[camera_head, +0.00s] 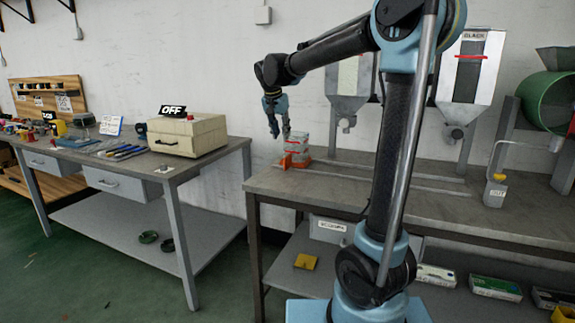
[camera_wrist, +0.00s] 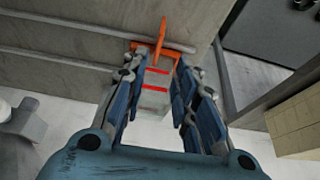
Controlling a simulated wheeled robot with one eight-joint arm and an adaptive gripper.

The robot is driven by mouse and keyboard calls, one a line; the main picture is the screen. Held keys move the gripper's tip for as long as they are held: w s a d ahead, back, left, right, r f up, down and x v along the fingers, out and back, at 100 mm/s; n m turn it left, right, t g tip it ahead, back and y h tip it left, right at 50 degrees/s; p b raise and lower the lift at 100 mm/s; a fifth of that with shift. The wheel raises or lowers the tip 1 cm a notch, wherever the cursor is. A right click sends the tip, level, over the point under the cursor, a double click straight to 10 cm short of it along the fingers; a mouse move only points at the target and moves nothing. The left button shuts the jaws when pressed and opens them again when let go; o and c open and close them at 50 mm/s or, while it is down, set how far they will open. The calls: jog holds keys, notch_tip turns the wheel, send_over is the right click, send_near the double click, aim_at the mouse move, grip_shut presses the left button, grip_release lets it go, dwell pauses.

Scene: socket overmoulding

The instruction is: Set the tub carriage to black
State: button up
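The orange tub carriage (camera_head: 291,161) is at the left end of the rail on the right-hand bench, with a pale tub (camera_head: 299,143) with red bands on it. In the wrist view the tub (camera_wrist: 156,95) and the carriage's upright orange tab (camera_wrist: 161,33) show between the fingers. My gripper (camera_head: 280,133) is just above and to the left of the carriage; its fingers (camera_wrist: 160,60) are apart and empty. I cannot tell whether they touch anything. The hopper labelled BLACK (camera_head: 468,78) is on the wall further right.
A pale-filled hopper (camera_head: 348,78) hangs between carriage and black hopper. A green drum (camera_head: 545,100) is at far right. The left bench holds a beige box (camera_head: 188,134) with an OFF sign.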

aim_at(287, 169)
jog(key=x, duration=1.6)
jog(key=shift+f, duration=0.1)
grip_shut()
